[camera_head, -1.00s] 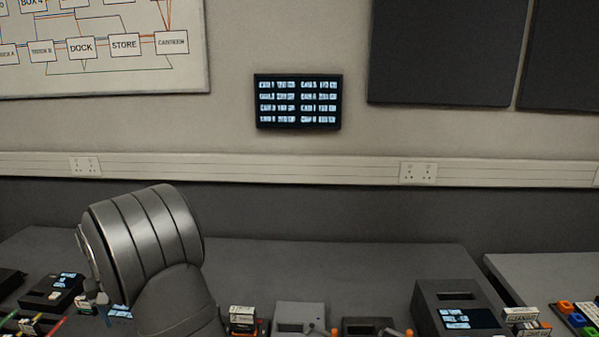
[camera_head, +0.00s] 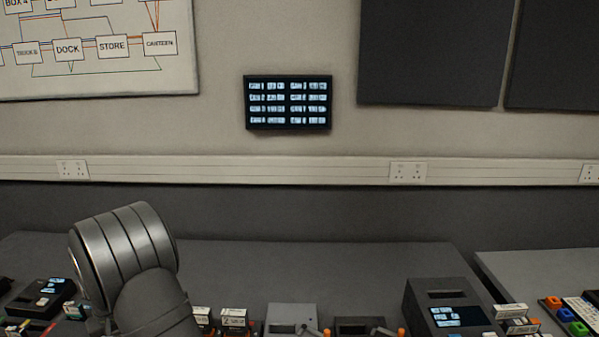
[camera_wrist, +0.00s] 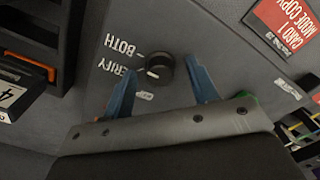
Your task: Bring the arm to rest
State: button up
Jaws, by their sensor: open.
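My gripper (camera_wrist: 163,88) shows in the wrist view with its two blue fingers apart and nothing between them. Beyond the fingertips is a dark round knob (camera_wrist: 159,66) on a grey panel, beside the printed words "BOTH" and "VERIFY". Whether the fingers touch the panel cannot be told, but the knob looks clear of them. In the head view only my grey arm link (camera_head: 125,255) shows, at the lower left; the gripper is out of that picture.
A grey desk (camera_head: 300,262) runs along the wall, with a dark device with a lit display (camera_head: 455,308), small boxes (camera_head: 234,318) and a grey unit (camera_head: 292,318) near its front. A red card label (camera_wrist: 285,25) is at the wrist view's upper right. The wall holds a screen (camera_head: 288,102).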

notch_tip(320, 180, up, 18)
notch_tip(320, 180, down, 18)
jog(key=shift+r, duration=0.15)
jog(key=shift+f+n, duration=0.2)
jog(key=shift+n, duration=0.1)
jog(key=n, duration=1.1)
jog(key=shift+n, duration=2.2)
